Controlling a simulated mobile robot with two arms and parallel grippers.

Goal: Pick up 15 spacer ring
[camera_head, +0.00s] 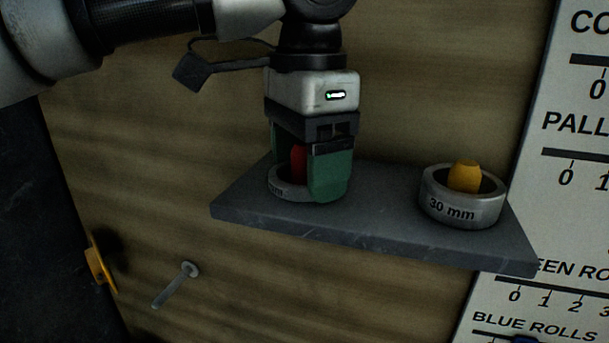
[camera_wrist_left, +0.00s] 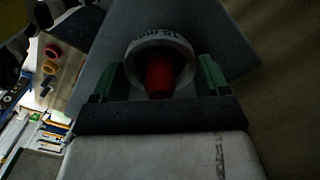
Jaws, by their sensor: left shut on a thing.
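The smaller grey spacer ring (camera_head: 289,192) with a red peg in its middle sits at the left end of a grey shelf (camera_head: 380,230). Its label is mostly hidden in the head view; in the left wrist view the ring (camera_wrist_left: 148,44) shows partly legible lettering. My left gripper (camera_head: 311,185), with green fingers, points down and is shut on the red peg (camera_head: 298,163) or the ring around it; the near finger hides the exact contact. The ring appears to rest on the shelf or very close to it. My right gripper is not in view.
A larger ring marked 30 mm (camera_head: 462,198) with a yellow peg (camera_head: 464,176) stands at the shelf's right end. The shelf between the rings is clear. A white chart board (camera_head: 570,190) is on the right. A metal pin (camera_head: 176,285) sticks out below.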

